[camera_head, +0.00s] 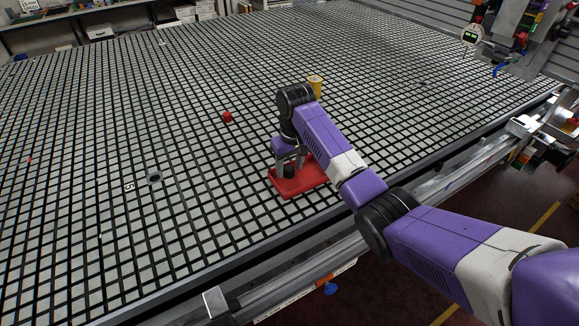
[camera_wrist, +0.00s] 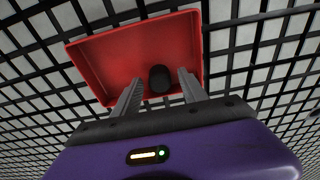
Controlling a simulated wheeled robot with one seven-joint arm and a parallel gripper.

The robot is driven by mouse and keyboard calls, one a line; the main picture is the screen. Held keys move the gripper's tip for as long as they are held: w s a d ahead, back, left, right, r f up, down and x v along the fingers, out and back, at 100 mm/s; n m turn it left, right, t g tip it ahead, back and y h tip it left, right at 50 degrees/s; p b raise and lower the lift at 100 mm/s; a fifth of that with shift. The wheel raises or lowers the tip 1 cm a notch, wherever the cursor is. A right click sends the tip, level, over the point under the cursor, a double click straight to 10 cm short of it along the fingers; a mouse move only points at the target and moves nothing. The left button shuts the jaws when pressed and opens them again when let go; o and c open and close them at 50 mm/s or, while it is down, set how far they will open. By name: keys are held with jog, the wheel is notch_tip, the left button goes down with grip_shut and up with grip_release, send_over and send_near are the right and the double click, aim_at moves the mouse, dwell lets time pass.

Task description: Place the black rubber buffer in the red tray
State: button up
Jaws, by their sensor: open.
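The red tray (camera_head: 312,176) lies on the grid table, under my arm's end in the head view. It also fills the upper middle of the wrist view (camera_wrist: 108,62). The black rubber buffer (camera_wrist: 160,78) is inside the tray in the wrist view, between my two fingers and near their tips. It shows as a small dark shape in the head view (camera_head: 288,171). My gripper (camera_wrist: 158,88) is open, with a finger on each side of the buffer and a visible gap. I cannot tell whether the buffer rests fully on the tray floor.
A red ball-like object (camera_head: 227,117) sits on the grid table (camera_head: 110,130) to the left of my arm. A yellow cup-like object (camera_head: 315,86) stands behind my arm. A dark round piece (camera_head: 154,177) lies at left. The grid around the tray is mostly clear.

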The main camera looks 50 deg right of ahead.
aim_at(292, 171)
notch_tip(292, 171, up, 12)
jog(key=s+p, duration=0.1)
jog(key=p, duration=0.1)
jog(key=shift+s+a, duration=0.15)
jog(key=shift+a, duration=0.05)
dwell(0.6)
